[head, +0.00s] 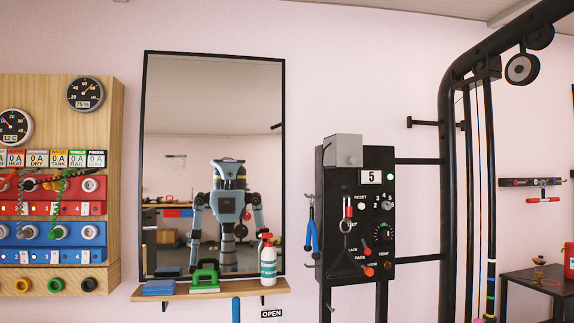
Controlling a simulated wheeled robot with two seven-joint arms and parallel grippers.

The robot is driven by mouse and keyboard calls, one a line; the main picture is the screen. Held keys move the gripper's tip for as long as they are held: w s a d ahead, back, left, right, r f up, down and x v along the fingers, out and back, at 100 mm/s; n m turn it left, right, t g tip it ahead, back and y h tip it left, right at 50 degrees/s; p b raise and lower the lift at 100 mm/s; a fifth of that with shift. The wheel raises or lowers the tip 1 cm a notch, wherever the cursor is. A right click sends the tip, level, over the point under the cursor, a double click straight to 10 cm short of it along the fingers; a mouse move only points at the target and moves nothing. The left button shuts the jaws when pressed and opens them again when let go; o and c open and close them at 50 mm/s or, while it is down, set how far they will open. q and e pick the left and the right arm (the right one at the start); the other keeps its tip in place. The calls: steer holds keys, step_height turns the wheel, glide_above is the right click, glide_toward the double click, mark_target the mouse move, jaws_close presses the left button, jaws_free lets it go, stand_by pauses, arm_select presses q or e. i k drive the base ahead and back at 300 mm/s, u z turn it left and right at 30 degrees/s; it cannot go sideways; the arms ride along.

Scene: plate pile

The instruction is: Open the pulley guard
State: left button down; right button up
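A grey box-like cover (343,150) sits at the top left of the black control panel (328,210); I cannot tell for certain whether it is the pulley guard. It looks closed, and what is behind it is hidden. Round black pulleys (521,69) hang from the curved black frame (448,190) at the upper right, with cables running down beside it. Neither of my grippers shows directly. The mirror (200,100) reflects my body and arms, but the gripper state is too small to tell.
A wooden shelf (220,294) under the mirror holds blue cloths (159,287), a green-handled tool (205,277) and a spray bottle (268,262). A wooden board (110,180) with gauges and plugs stands at left. A dark table (540,284) stands at right.

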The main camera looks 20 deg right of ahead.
mark_target(349, 146)
steer(key=u, duration=0.1)
steer(key=i, duration=1)
steer(key=z, duration=0.45)
